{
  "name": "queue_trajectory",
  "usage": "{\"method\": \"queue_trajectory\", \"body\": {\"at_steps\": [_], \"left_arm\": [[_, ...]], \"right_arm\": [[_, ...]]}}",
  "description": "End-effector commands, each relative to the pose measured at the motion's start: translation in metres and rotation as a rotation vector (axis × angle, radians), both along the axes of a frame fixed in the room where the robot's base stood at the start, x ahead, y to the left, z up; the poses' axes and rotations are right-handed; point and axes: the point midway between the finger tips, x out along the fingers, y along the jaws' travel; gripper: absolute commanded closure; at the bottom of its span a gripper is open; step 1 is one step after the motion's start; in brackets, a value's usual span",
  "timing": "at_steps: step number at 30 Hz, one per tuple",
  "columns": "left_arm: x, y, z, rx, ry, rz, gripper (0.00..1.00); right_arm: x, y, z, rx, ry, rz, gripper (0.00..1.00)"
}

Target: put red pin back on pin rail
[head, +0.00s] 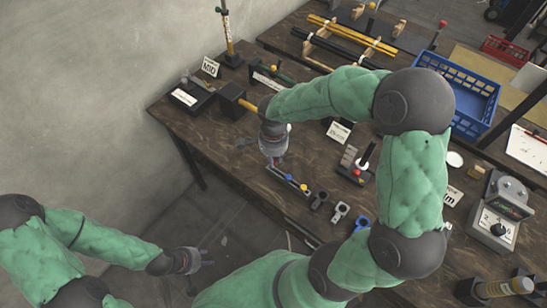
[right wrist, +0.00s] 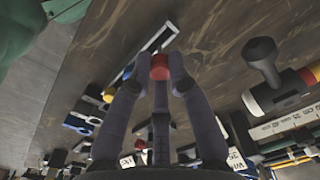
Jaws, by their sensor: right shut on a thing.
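The red pin (right wrist: 160,67) is between the fingertips of my right gripper (right wrist: 160,62), which is shut on it. In the head view my right gripper (head: 274,158) points down at the upper left end of the pin rail (head: 295,184). The rail holds a blue pin (head: 288,177) and a yellow pin (head: 303,187). In the right wrist view the pale rail (right wrist: 152,45) lies just beyond the red pin; whether they touch I cannot tell. My left gripper (head: 203,262) hangs over the floor, off the table, with its fingers apart and empty.
Several small shackle-like parts (head: 341,211) lie right of the rail. A small press with a red knob (head: 354,166) stands further right. A black block (head: 231,100) and a label card (head: 339,132) are behind. A blue crate (head: 462,96) is at the far right.

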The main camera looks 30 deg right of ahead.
Motion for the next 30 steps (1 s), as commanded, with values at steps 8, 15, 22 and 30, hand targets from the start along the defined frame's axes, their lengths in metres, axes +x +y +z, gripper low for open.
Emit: {"method": "queue_trajectory", "body": {"at_steps": [8,15,22,30], "left_arm": [[0.0000,0.0000,-0.0034,0.000,0.000,0.000,0.60],[0.0000,0.0000,-0.0033,0.000,0.000,0.000,0.60],[0.0000,0.0000,-0.0033,0.000,0.000,0.000,0.60],[0.0000,0.0000,-0.0068,0.000,0.000,0.000,0.60]], "right_arm": [[0.0001,0.0000,-0.0007,0.000,0.000,0.000,0.97],[0.0001,0.0000,-0.0001,0.000,0.000,0.000,0.97],[0.0001,0.0000,-0.0001,0.000,0.000,0.000,0.97],[0.0003,0.0001,-0.0007,0.000,0.000,0.000,0.97]]}}
